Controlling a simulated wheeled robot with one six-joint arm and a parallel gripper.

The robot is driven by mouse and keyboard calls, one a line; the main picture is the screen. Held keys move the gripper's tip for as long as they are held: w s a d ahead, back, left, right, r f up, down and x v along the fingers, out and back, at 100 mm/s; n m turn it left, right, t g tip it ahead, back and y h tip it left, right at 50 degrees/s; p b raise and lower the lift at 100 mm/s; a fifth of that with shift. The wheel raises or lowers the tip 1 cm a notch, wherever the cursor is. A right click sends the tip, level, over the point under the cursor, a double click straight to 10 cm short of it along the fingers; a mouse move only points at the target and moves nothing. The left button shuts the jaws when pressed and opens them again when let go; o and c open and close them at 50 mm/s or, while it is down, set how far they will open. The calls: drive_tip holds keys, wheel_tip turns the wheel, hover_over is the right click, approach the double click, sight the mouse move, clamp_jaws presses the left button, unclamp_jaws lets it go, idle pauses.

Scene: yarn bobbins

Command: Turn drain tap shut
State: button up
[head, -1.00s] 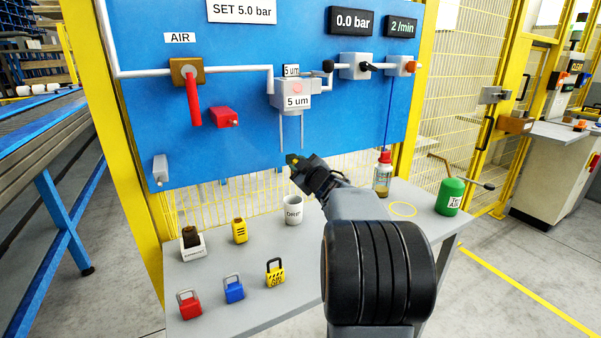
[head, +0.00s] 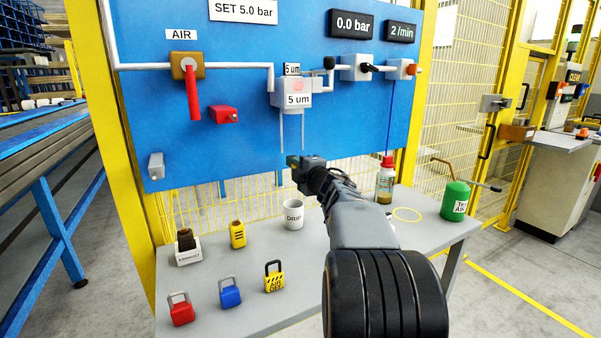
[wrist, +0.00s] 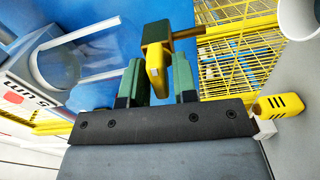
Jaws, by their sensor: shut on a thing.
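The drain tap's yellow handle (wrist: 157,72) hangs from a brass-coloured body (wrist: 155,32) in the wrist view. My gripper (wrist: 158,80) has its two green fingers on either side of the handle and is shut on it. In the head view my gripper (head: 293,162) is below the filter unit (head: 292,93), near the lower ends of its two rods. There the tap is mostly hidden by my gripper. The filter's clear bowl (wrist: 58,68) shows at left in the wrist view.
A white DRIP cup (head: 293,215) stands on the grey table (head: 330,258) below my gripper. Padlocks (head: 230,293), a yellow block (head: 238,234), a bottle (head: 385,182) and a green canister (head: 455,202) stand around it. The blue panel (head: 240,145) rises behind, with yellow mesh below.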

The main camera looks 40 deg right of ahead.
drive_tip(key=shift+n, duration=0.6)
drive_tip(key=o, duration=0.7)
drive_tip(key=s, duration=0.4)
drive_tip(key=s+a, duration=0.1)
drive_tip(key=s, duration=0.4)
drive_tip(key=s+a+p, duration=0.1)
drive_tip(key=s, duration=0.3)
drive_tip(key=shift+s, duration=0.35)
drive_tip(key=shift+r, duration=0.1)
